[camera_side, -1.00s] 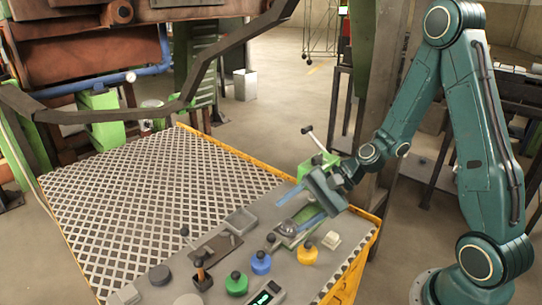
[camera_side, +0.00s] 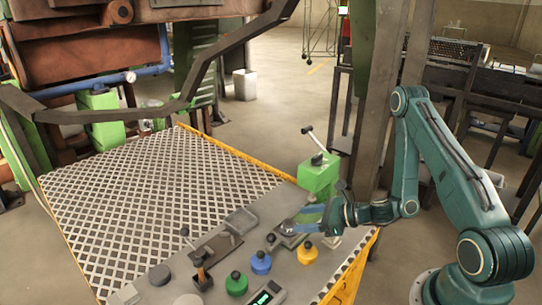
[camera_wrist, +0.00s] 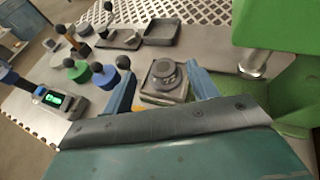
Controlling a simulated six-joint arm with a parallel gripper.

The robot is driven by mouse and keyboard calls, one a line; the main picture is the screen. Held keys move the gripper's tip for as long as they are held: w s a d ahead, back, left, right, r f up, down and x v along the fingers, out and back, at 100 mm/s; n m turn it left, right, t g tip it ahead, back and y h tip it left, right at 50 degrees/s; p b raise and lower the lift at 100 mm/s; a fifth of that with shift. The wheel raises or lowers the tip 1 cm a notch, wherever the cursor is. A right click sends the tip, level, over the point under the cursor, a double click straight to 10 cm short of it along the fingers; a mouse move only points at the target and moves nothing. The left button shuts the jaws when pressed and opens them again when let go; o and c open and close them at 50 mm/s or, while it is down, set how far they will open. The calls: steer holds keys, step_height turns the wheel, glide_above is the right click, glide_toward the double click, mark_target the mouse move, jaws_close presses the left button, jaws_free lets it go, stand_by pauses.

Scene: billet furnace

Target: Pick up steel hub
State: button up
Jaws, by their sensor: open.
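The steel hub (camera_wrist: 167,73) is a round grey disc with a raised centre, lying on a square grey plate (camera_wrist: 150,97) in the wrist view. In the side view the hub (camera_side: 288,226) is small and partly hidden beside the blue fingertips. My gripper (camera_side: 304,220) is low over the table's right part and points left, towards the hub. In the wrist view its two blue fingers (camera_wrist: 158,72) are spread apart on either side of the hub, with nothing held. Whether they touch it I cannot tell.
A tall green box (camera_side: 318,178) with a lever stands close behind my gripper. Blue (camera_side: 261,263), green (camera_side: 237,284) and yellow (camera_side: 307,252) knobbed pieces are in front. A grey tray (camera_side: 241,221) lies further left. The perforated table top (camera_side: 150,200) is mostly clear.

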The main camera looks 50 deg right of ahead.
mark_target(284, 221)
steer(key=shift+d+f, duration=0.15)
steer(key=shift+x, duration=0.85)
steer(key=shift+x, duration=2.9)
steer(key=shift+f, duration=0.1)
jaws_close()
